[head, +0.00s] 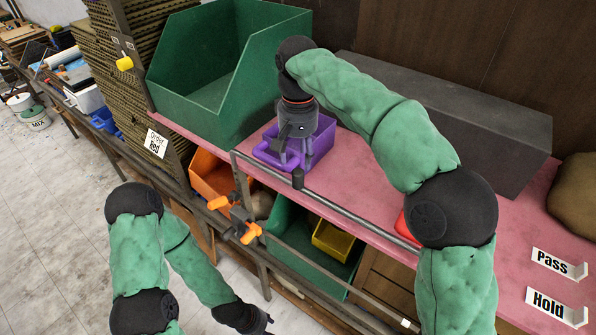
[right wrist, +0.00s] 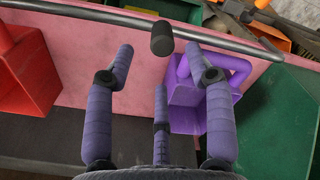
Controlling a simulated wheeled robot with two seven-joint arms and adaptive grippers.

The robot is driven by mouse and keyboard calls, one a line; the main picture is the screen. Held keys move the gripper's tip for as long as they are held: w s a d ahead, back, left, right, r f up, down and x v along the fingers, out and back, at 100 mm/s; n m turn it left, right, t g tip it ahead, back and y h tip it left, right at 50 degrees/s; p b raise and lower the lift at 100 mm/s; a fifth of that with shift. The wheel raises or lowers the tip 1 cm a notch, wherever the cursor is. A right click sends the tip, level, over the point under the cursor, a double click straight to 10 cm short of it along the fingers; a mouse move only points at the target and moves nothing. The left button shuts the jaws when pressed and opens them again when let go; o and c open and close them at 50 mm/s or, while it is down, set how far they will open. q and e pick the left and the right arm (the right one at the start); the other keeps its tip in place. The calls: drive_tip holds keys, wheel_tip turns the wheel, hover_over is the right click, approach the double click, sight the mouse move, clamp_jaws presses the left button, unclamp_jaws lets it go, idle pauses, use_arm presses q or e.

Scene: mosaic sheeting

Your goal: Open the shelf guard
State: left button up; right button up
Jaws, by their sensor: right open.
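The shelf guard is a grey metal rail (head: 345,210) along the front edge of the pink shelf, with a short black knob (head: 298,178) on it. In the right wrist view the rail (right wrist: 100,15) crosses the top and the knob (right wrist: 162,38) stands between and slightly beyond my fingertips. My right gripper (head: 287,158) is open, over the purple bin and just behind the knob. Its purple fingers (right wrist: 159,50) are spread, with no visible contact on the knob. My left gripper (head: 264,321) is low at the bottom edge, dark and partly seen, away from the guard.
A purple bin (head: 322,139) stands beside my right gripper. A large green bin (head: 200,82) is left of it, and a red bin (right wrist: 28,80) is on the other side. A long dark box (head: 470,120) lies behind. Orange-handled clamps (head: 240,222) project from the shelf front.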

sight(298, 172)
drive_tip(key=f, duration=0.4)
drive_tip(key=w+f, duration=0.1)
drive_tip(key=f, duration=0.1)
drive_tip(key=shift+s+f, duration=0.2)
drive_tip(key=shift+f, duration=0.4)
drive_tip(key=shift+w+f, duration=0.25)
drive_tip(key=shift+s, duration=0.15)
clamp_jaws()
